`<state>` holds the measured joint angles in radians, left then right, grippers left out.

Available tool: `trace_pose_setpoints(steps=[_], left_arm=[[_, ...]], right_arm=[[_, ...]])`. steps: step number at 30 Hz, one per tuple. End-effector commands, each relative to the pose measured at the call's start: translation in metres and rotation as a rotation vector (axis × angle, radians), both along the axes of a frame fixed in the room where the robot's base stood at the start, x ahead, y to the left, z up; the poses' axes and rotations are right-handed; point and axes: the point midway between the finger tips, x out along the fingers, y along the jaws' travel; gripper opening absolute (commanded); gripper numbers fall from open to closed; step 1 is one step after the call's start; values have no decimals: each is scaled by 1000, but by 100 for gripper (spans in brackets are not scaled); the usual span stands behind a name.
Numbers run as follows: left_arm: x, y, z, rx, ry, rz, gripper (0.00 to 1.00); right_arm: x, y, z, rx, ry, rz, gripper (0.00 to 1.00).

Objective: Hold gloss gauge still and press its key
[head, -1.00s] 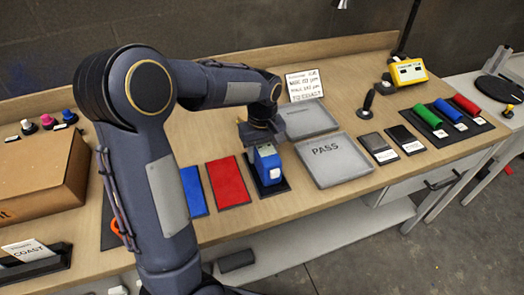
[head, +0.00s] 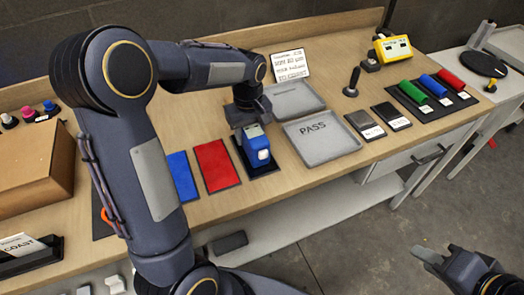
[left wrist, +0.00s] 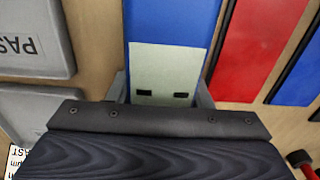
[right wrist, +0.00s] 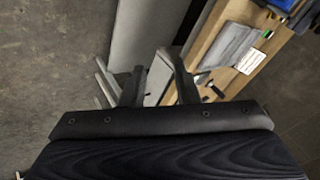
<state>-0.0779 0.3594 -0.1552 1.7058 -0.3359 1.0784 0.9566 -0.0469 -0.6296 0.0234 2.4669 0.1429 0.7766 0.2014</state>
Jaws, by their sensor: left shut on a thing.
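The gloss gauge (head: 257,146) is a small blue block with a white key-like patch on its front face and a pale top. It stands upright on a black mat (head: 264,171) on the bench. My left gripper (head: 248,116) is above it, shut on its upper part. In the left wrist view the blue gauge (left wrist: 172,22) with its pale panel (left wrist: 163,72) sits between the fingers. My right gripper (head: 437,254) is open and empty, out over the floor in front of the bench. Its two spread fingers show in the right wrist view (right wrist: 155,85).
A PASS tray (head: 320,160) stands right of the gauge, with another grey tray (head: 294,98) behind. Red (head: 216,166) and blue (head: 182,176) panels lie left. A black-handled stamp-like tool (head: 352,82) and yellow device (head: 393,49) stand back right. A cardboard box (head: 35,165) is at left.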

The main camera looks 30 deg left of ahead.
Motion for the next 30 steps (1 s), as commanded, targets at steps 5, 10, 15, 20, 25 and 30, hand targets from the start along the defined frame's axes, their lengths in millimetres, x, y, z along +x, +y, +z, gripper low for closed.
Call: trace_pose_setpoints(steps=[5,10,15,20,25,30], left_arm=[[-2,-1,-3,-1,10,-1,14],[-2,-1,-4,-1,10,-1,14],[-2,-1,-4,-2,11,-1,14],[-2,-1,-4,-1,11,-1,14],[-2,-1,-4,-1,11,-1,14],[-3,-1,-4,-1,11,-1,14]], right_arm=[[44,69,23,338,110,-178,4],[74,148,39,686,335,-425,0],[85,226,35,963,629,-736,0],[80,278,14,1118,845,-1028,0],[72,305,-5,1198,955,-1236,0],[71,314,-14,1225,985,-1311,0]])
